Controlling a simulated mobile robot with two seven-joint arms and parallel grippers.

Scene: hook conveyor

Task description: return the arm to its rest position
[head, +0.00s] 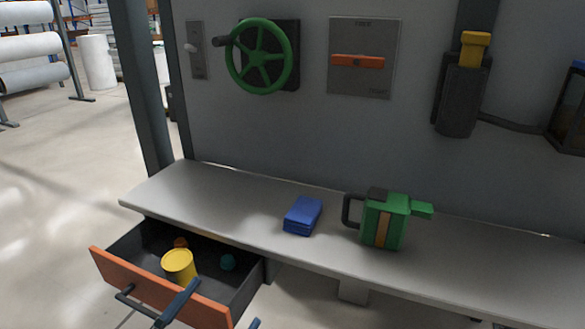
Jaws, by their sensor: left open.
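My left gripper (225,303) shows at the bottom edge, in front of the open drawer (215,310). Its two blue-grey fingers are apart with nothing seen between them. One finger overlaps the drawer's orange front in the picture; whether it touches cannot be told. Most of the left arm is out of the picture. My right gripper is not in view.
A green handwheel (262,57) sticks out from the panel.

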